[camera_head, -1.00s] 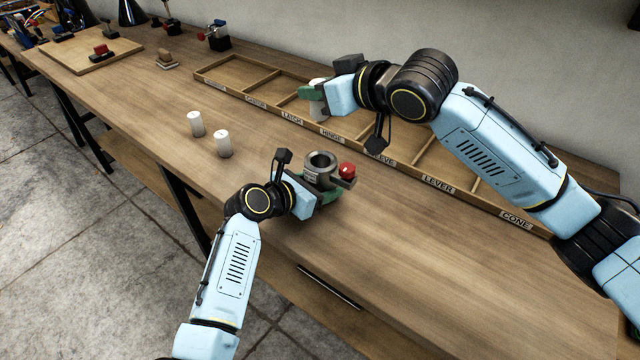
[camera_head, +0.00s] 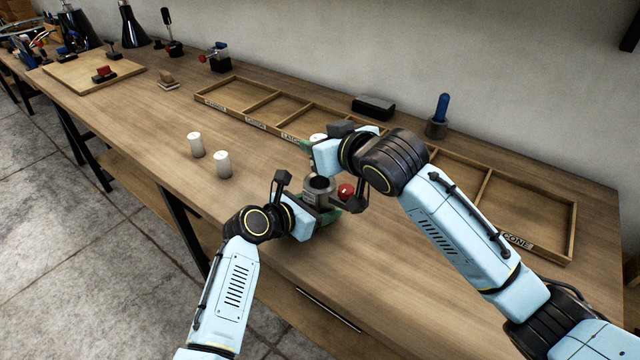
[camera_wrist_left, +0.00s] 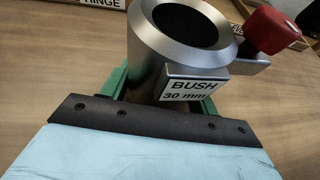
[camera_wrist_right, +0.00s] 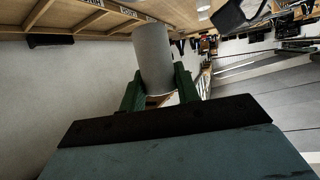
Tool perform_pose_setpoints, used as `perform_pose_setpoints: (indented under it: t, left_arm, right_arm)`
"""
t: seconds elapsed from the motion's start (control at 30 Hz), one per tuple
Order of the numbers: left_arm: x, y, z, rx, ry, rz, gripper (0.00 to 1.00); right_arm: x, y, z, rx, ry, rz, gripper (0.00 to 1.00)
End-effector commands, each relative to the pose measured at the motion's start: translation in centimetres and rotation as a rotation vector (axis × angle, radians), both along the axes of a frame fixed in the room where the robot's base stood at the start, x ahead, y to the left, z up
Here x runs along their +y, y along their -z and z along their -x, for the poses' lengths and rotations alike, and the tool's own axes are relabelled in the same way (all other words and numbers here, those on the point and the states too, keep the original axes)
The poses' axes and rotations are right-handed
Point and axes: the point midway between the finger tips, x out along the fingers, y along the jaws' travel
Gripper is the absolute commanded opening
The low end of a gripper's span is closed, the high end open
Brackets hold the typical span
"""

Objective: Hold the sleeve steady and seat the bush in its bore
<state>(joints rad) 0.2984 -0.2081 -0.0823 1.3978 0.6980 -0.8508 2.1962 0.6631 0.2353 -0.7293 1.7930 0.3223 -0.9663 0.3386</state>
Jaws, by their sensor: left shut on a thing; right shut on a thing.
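The sleeve (camera_head: 319,190) is a dark metal ring with an open bore, upright above the bench at centre. My left gripper (camera_head: 326,212) is shut on its body; in the left wrist view the sleeve (camera_wrist_left: 150,65) stands between green fingers, with a "BUSH 30 mm" label on its bracket and the bore looking empty. My right gripper (camera_head: 313,147) is shut on the bush (camera_head: 318,137), a pale grey cylinder, mostly hidden in the head view. In the right wrist view the bush (camera_wrist_right: 153,58) sits between the green fingers. It is apart from the sleeve, behind and above it in the head view.
A red knob (camera_head: 346,190) sits beside the sleeve. The front right bench is clear.

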Motion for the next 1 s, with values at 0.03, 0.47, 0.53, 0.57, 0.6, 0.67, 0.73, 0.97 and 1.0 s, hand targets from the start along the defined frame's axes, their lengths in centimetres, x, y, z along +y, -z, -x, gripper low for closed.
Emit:
perform_pose_setpoints:
  t: [0.03, 0.47, 0.53, 0.57, 0.6, 0.67, 0.73, 0.97, 1.0]
  left_arm:
    - [0.0, 0.0, 0.0, 0.001, 0.000, 0.001, 0.27]
    - [0.0, 0.0, 0.0, 0.001, 0.000, 0.000, 0.27]
    - [0.0, 0.0, 0.0, 0.001, 0.000, 0.000, 0.27]
    - [0.0, 0.0, 0.0, 0.001, 0.000, 0.000, 0.27]
    - [0.0, 0.0, 0.0, 0.001, 0.000, 0.000, 0.27]
    - [0.0, 0.0, 0.0, 0.001, 0.000, 0.000, 0.27]
    - [0.0, 0.0, 0.0, 0.001, 0.000, 0.000, 0.27]
    - [0.0, 0.0, 0.0, 0.000, 0.001, 0.000, 0.27]
    - [0.0, 0.0, 0.0, 0.000, 0.001, 0.000, 0.27]
  right_arm:
    - [-0.1, 1.1, 0.0, 0.003, 0.001, 0.003, 0.09]
    - [-0.1, 6.9, 0.0, 0.003, 0.000, 0.002, 0.09]
    - [0.0, 7.6, 0.0, 0.000, 0.000, 0.001, 0.09]
    - [0.0, 7.8, 0.0, 0.000, 0.000, 0.001, 0.09]
    - [0.0, 8.0, 0.0, -0.001, -0.001, 0.002, 0.09]
    - [0.0, 8.1, 0.0, -0.002, -0.002, 0.001, 0.09]
    - [0.0, 8.1, 0.0, -0.001, -0.002, 0.001, 0.09]
    - [0.0, 8.5, 0.0, 0.004, -0.001, 0.003, 0.09]
    - [0.0, 8.7, 0.1, 0.005, -0.001, 0.004, 0.09]
